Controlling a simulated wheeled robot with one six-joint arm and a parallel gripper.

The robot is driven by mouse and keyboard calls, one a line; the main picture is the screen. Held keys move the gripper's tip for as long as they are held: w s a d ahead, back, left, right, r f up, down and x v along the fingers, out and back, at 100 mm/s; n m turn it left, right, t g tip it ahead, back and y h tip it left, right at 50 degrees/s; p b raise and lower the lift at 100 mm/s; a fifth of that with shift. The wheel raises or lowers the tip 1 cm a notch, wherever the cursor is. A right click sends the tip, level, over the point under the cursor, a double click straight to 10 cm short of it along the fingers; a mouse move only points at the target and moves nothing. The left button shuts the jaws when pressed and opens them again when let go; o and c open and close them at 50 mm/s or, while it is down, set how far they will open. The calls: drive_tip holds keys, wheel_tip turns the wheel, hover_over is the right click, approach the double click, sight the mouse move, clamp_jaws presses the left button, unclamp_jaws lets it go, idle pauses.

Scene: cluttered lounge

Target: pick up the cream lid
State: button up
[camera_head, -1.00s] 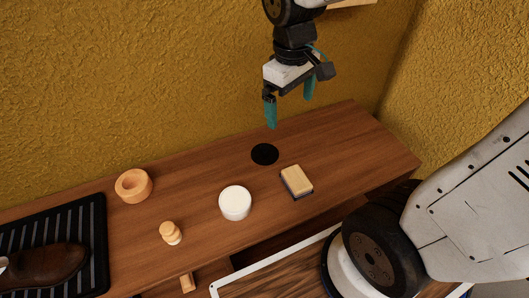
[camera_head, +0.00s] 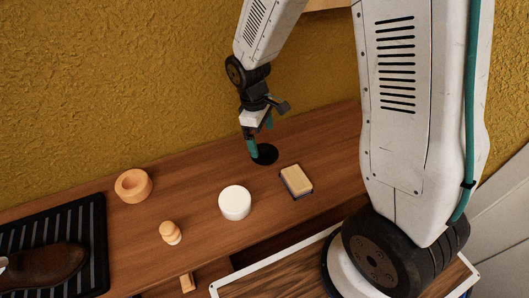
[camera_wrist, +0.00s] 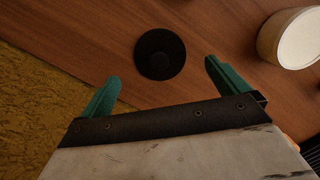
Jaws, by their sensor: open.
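The cream lid (camera_head: 235,205), a short, round, pale cylinder, stands flat on the wooden tabletop, left of and nearer than my gripper in the head view. It also shows in the wrist view (camera_wrist: 296,40) at the upper right, cut off by the edge. My gripper (camera_head: 260,152) is open and empty, pointing down near a black disc (camera_head: 266,155). In the wrist view, the fingers of my gripper (camera_wrist: 165,85) are spread wide, with the black disc (camera_wrist: 160,54) just beyond them. The lid lies outside the fingers, to their right.
A tan and dark sponge-like block (camera_head: 296,181) lies right of the lid. A small wooden knob-like piece (camera_head: 170,233) and a wooden ring (camera_head: 133,186) stand left. A black ribbed tray (camera_head: 97,240) holds a brown shoe (camera_head: 45,268). The yellow wall (camera_head: 120,80) rises behind the table.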

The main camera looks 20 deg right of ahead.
sight(264, 146)
drive_tip(key=f, duration=0.5)
drive_tip(key=shift+s+d+f, duration=0.15)
drive_tip(key=shift+s+d, duration=0.1)
drive_tip(key=shift+d, duration=0.1)
drive_tip(key=c, duration=1)
